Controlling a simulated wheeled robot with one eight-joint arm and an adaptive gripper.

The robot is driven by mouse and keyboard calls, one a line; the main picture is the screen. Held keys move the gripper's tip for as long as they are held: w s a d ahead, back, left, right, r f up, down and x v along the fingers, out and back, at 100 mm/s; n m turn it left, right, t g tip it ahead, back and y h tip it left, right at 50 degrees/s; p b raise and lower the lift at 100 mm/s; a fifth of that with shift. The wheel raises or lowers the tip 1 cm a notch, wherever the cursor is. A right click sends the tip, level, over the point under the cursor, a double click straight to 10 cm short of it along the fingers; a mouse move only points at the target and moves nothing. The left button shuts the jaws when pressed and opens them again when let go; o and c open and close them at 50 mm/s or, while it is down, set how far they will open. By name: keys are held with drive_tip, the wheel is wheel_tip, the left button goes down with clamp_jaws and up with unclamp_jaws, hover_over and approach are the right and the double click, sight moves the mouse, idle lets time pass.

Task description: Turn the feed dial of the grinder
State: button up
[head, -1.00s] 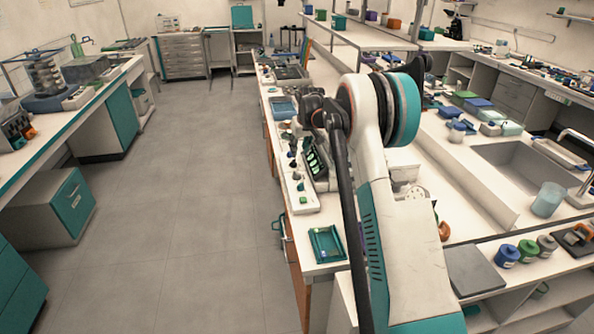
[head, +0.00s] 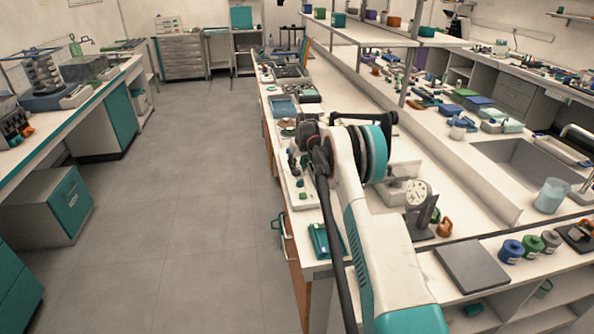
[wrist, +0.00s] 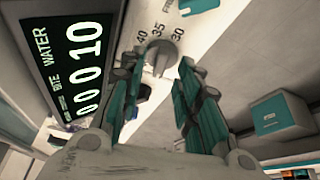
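In the wrist view, a round grey dial (wrist: 160,58) sits on a pale panel, with the numbers 40, 35 and 30 beside it. A label there seems to begin with "FR"; I cannot tell whether this is the feed dial. A dark display (wrist: 68,55) at the left shows "WATER", "BITE" and bright digits. My gripper (wrist: 160,68) is open, its two teal-and-dark fingers apart on either side of the dial in the picture. Contact with the dial cannot be told. In the head view, my arm hides most of the panel.
A teal tray (head: 322,240) lies at the bench's near corner. A round white gauge on a stand (head: 418,195) and an orange item (head: 444,227) stand right of my arm. A grey plate (head: 472,266) lies further right. The floor aisle at left is clear.

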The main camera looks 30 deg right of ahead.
drive_tip(key=shift+x, duration=0.9)
drive_tip(key=shift+r, duration=0.1)
clamp_jaws()
drive_tip(key=shift+a+m, duration=0.1)
drive_tip(key=shift+m, duration=0.2)
drive_tip(key=m+h, duration=0.1)
drive_tip(key=m, duration=0.2)
drive_tip(key=shift+a+h, duration=0.15)
drive_tip(key=shift+h, duration=0.15)
drive_tip(key=shift+m+g+h+p, duration=0.3)
drive_tip(key=shift+m+g+h, duration=0.3)
drive_tip(key=shift+m, duration=1.5)
